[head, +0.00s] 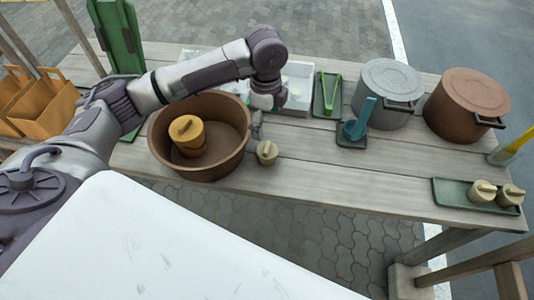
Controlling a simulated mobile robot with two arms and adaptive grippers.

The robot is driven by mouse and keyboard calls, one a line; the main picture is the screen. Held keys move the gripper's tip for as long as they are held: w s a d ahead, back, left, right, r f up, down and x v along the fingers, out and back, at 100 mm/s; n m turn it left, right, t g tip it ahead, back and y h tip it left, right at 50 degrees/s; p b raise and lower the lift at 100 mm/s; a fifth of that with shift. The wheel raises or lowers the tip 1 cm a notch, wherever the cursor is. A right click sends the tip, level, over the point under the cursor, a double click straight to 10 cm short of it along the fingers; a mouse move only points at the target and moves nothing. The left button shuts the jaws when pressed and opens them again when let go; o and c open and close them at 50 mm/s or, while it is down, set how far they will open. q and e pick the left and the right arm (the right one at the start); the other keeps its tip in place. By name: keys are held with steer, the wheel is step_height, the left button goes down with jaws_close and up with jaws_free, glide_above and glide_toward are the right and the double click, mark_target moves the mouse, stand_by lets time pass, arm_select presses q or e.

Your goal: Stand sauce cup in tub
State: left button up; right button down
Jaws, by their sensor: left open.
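A brown round tub (236,165) stands on the wooden table, left of centre. An ochre lidded pot (187,137) stands upright inside it. A small beige sauce cup (267,153) with a knobbed lid stands upright on the table, just right of the tub and outside it. Two similar beige cups (482,192) (510,196) are on a green tray (450,195) at the right. My left gripper (257,131) is open, with its fingers pointing down beside the tub's right rim, just behind the near sauce cup. It appears empty and apart from the cup. My right gripper is out of view.
A white divided container (298,88) is partly behind my arm. Green tongs on a tray (328,95), a blue ladle (358,122), a grey pot (388,92) and a brown pot (468,100) stand to the right. The table front between tub and green tray is clear.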

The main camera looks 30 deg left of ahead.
mark_target(267, 147)
arm_select(q)
step_height(267, 147, down, 7)
steer(key=shift+f, duration=0.1)
steer(key=shift+d+f+p, duration=0.2)
steer(key=shift+f+p, duration=0.35)
steer(key=shift+f, duration=2.25)
steer(key=shift+r, duration=0.1)
steer(key=c, duration=1.4)
